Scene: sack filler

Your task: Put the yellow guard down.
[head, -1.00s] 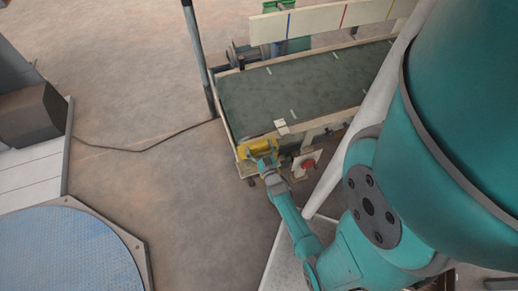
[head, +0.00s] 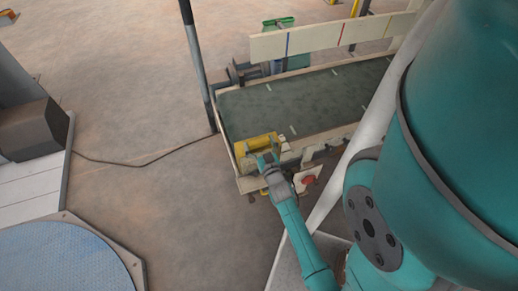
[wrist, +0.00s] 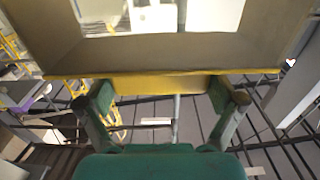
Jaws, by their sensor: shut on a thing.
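The yellow guard (head: 257,146) is at the near left end of the conveyor with the dark green belt (head: 300,100). My gripper (head: 268,160) is shut on its near side. In the wrist view the guard shows as a wide dull frame with a yellow edge (wrist: 165,84), and bright gaps show through it. The two fingers of my gripper (wrist: 163,98) are at either side of its yellow middle part. I cannot tell whether the guard touches the conveyor or is held just above it.
A red button on a pale plate (head: 308,180) is just right of my gripper, beside the conveyor. A dark post (head: 196,65) stands at the conveyor's left end. A blue round plate (head: 65,262) is at lower left. Open floor lies left of the conveyor, crossed by a cable (head: 140,158).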

